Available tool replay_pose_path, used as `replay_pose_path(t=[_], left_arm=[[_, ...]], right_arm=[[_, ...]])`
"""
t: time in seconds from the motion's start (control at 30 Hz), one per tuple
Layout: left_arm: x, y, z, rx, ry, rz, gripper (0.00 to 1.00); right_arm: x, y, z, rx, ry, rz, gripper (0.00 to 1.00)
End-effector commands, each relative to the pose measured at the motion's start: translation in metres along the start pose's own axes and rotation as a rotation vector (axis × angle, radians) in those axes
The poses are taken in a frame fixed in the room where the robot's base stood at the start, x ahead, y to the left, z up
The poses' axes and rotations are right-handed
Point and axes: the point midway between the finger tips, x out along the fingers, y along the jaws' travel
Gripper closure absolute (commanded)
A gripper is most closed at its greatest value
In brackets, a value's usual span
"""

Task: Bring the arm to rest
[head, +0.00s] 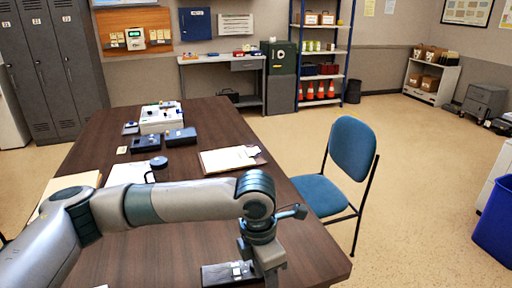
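My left arm (180,201) comes in from the left and reaches across the near part of the dark brown table (225,120). It bends down at a joint near the table's right side. My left gripper (262,268) is low at the bottom of the head view, over the near right part of the table. Its fingertips are not clear, so I cannot tell whether it is open or holds anything. A dark flat item (218,273) with a light piece on it lies right beside it; I cannot tell whether they touch. My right gripper is not in view.
On the table are a clipboard with papers (229,159), dark boxes (181,136), a white device (160,116) and a mug (158,165) partly behind my arm. A blue chair (351,150) stands close at the table's right. Open floor (420,160) lies beyond it.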

Motion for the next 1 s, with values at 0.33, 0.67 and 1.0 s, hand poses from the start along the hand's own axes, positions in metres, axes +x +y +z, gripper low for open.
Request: replay_pose_path(t=[0.33, 0.67, 1.0], left_arm=[[0.033, -0.042, 0.019, -0.299, -0.132, -0.104, 0.58], [0.061, -0.079, 0.035, -0.867, -0.284, -0.305, 0.58], [0.086, -0.085, 0.021, -1.562, -0.349, -0.534, 0.58]], right_arm=[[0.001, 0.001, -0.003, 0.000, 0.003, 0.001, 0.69], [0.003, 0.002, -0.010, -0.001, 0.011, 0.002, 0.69], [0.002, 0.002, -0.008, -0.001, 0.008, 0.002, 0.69]])
